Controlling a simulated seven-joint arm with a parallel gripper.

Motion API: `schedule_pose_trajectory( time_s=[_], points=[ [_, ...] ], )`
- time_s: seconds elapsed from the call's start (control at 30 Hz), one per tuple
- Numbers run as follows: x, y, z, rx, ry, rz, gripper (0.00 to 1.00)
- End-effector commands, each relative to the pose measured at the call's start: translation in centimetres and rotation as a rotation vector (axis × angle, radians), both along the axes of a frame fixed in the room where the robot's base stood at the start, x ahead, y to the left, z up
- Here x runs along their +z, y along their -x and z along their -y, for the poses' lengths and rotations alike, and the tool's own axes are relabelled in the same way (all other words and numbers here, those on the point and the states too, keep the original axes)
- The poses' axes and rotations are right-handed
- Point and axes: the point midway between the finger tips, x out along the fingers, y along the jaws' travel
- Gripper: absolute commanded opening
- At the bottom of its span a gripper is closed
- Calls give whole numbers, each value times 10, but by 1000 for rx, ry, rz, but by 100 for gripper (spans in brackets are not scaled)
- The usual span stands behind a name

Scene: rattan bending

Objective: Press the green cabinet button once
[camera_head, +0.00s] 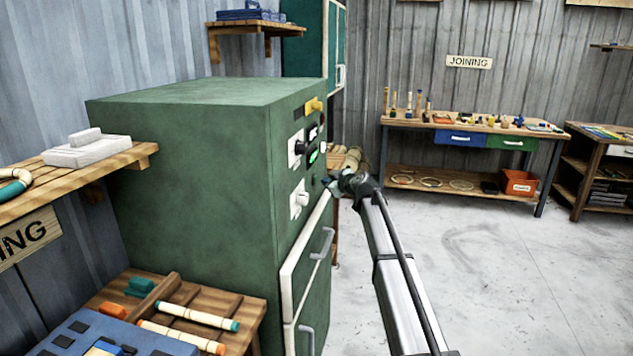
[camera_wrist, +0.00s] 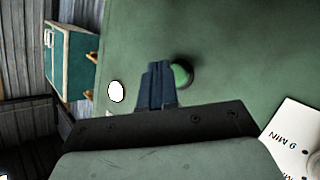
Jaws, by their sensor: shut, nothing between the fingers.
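The green cabinet (camera_head: 185,150) stands left of centre in the head view, its control face turned right. My gripper (camera_head: 330,181) is at the right part of that face, with its fingers shut and empty. In the wrist view the round green button (camera_wrist: 183,74) sits in a dark ring on the green face. The shut fingertips (camera_wrist: 156,72) are just left of the button and overlap its left edge in the picture. Whether they touch it cannot be told. In the head view I cannot make out the button clearly; my gripper is in front of that area.
The cabinet face also has a dial panel (camera_head: 299,199), a lit green display (camera_head: 313,156), a yellow part (camera_head: 315,106) and a drawer handle (camera_head: 323,244). The wrist view shows a white oval (camera_wrist: 116,91) left of the fingers. The floor to the right (camera_head: 480,270) is clear.

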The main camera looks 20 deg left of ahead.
Motion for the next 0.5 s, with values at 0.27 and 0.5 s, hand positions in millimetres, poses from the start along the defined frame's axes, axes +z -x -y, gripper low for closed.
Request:
schedule_pose_trajectory(
  time_s=[0.27,0.5],
  points=[
    [0,0,0,0,0,0,0],
    [0,0,11,0,-1,-1,0]
  ],
)
